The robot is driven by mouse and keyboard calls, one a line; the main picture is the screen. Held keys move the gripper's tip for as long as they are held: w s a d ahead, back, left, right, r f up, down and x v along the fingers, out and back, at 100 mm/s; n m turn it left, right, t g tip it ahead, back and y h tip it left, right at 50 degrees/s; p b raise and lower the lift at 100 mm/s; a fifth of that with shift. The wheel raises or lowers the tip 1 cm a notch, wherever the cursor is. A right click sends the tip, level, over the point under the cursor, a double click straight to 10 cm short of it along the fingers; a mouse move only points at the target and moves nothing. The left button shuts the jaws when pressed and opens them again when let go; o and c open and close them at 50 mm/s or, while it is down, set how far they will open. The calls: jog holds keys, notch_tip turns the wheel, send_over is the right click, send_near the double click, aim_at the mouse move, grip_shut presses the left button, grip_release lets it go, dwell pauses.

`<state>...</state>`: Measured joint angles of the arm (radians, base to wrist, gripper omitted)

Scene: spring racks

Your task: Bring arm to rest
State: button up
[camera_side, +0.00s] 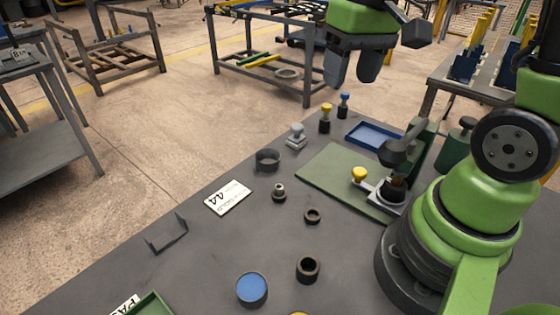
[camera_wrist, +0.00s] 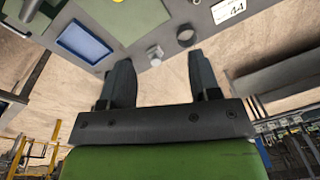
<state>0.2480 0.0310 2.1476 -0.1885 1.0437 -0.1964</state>
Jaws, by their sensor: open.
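My gripper (camera_side: 353,68) hangs high above the far edge of the grey table (camera_side: 200,245) in the side view, with its fingers pointing down. It also shows in the wrist view (camera_wrist: 160,85), where the two dark fingers stand wide apart with nothing between them. My gripper is open and empty, and it touches nothing that I can see. Beyond the fingers in the wrist view are the table edge and a small grey-white knobbed piece (camera_wrist: 154,52).
On the table are a green mat (camera_side: 335,172) with a clamp-like fixture (camera_side: 398,165), a blue tray (camera_side: 368,134), a "44" card (camera_side: 228,197), a dark ring cup (camera_side: 267,160), a blue-topped round container (camera_side: 252,288) and small rings. Metal racks (camera_side: 265,70) stand on the floor behind.

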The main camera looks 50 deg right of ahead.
jog(key=s+a+r+t+y, duration=0.1)
jog(key=s+a+r+t, duration=0.5)
jog(key=s+a, duration=0.1)
jog(key=shift+s+r, duration=0.25)
jog(key=shift+s, duration=0.1)
